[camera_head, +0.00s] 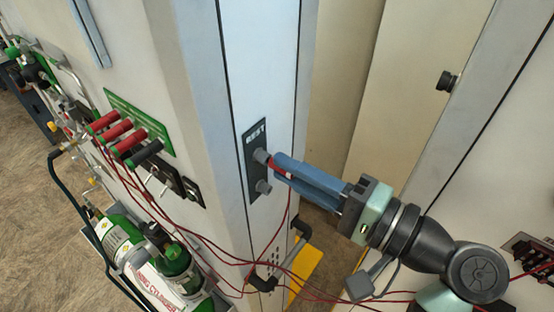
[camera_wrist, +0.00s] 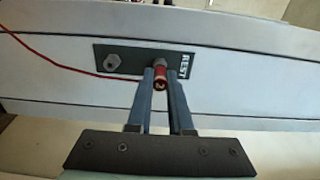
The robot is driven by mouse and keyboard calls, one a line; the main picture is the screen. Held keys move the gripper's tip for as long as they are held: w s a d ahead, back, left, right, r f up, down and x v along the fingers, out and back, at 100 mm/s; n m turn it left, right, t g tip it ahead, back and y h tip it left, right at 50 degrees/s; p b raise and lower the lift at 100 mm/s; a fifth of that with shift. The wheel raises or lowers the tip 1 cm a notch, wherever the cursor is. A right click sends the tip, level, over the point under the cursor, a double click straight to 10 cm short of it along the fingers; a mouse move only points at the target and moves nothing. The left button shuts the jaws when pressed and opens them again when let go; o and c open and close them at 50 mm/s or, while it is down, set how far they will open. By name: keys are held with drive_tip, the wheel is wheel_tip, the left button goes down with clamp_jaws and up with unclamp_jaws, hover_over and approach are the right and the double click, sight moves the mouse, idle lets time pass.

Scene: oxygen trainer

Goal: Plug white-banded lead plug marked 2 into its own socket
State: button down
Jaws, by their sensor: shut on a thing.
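My gripper (camera_head: 279,166) reaches in from the right to the dark REST plate on the narrow cabinet face. Its two blue fingers are shut on a red lead plug (camera_wrist: 160,80), which is mostly hidden between them in the head view. The plug is at the upper grey post of the REST plate (camera_head: 255,171); I cannot tell whether it is still seated on it. A little white shows on the plug, but no number is readable. The green socket panel (camera_head: 124,113) on the left cabinet face carries several red plugs and one dark plug.
The lower grey post (camera_head: 263,187) of the REST plate is empty. Red leads (camera_head: 220,251) hang in loops below the panels. Green cylinders (camera_head: 122,236) stand in a cart at the lower left. Black handles (camera_head: 302,228) stick out below the REST plate.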

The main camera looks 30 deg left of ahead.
drive_tip(key=shift+s+d+p, duration=0.1)
drive_tip(key=shift+d+p, duration=0.2)
drive_tip(key=shift+d, duration=2)
